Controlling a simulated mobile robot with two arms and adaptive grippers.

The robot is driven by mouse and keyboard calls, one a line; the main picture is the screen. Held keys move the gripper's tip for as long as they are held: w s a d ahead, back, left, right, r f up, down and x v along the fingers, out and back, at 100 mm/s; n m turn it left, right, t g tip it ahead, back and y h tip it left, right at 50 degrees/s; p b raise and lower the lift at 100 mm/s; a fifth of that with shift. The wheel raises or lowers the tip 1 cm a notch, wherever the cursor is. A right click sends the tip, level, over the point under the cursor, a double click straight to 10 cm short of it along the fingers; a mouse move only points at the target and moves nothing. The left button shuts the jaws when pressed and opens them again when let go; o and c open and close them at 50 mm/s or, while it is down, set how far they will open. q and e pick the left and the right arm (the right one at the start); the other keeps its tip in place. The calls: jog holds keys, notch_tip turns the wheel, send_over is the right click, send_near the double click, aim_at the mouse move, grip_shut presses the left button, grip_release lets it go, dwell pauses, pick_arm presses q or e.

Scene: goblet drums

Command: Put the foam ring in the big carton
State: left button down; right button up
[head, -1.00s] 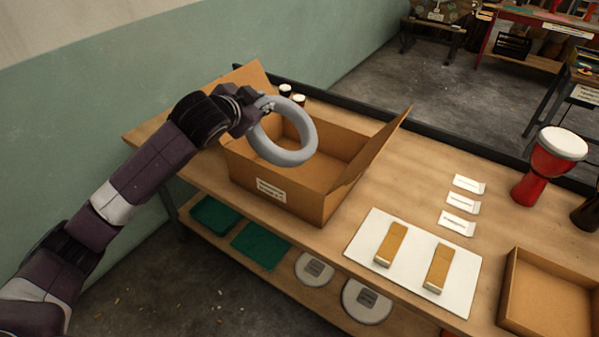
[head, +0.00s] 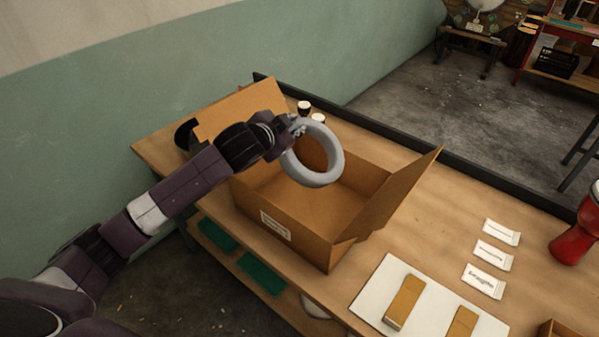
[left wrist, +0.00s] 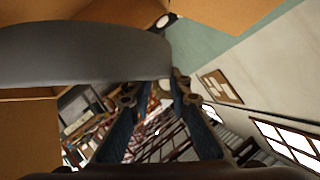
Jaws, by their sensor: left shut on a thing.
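The foam ring (head: 333,171) is a thick grey hoop. My left gripper (head: 297,127) is shut on its upper left rim and holds it tilted over the open big carton. The ring also fills the upper left of the left wrist view (left wrist: 80,55), beside the fingers (left wrist: 160,95). The big carton (head: 290,232) is brown with a white label on its front, and its flaps stand open at the left and right. Part of its inside is hidden behind the ring. My right gripper is not in view.
The wooden table (head: 415,215) has a dark raised back edge. Two small cups (head: 305,107) stand behind the carton. A white board (head: 425,305) with two tan blocks, several white packets (head: 493,253) and a red drum (head: 572,240) are to the right.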

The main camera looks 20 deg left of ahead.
aim_at(289, 162)
pick_arm(q)
notch_tip(289, 162, down, 15)
jog(key=shift+w, duration=0.15)
jog(key=c, duration=1.8)
grip_release()
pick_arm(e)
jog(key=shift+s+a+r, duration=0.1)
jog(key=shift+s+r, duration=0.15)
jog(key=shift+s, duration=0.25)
pick_arm(q)
jog(key=v, duration=1.2)
jog(key=shift+r, duration=0.3)
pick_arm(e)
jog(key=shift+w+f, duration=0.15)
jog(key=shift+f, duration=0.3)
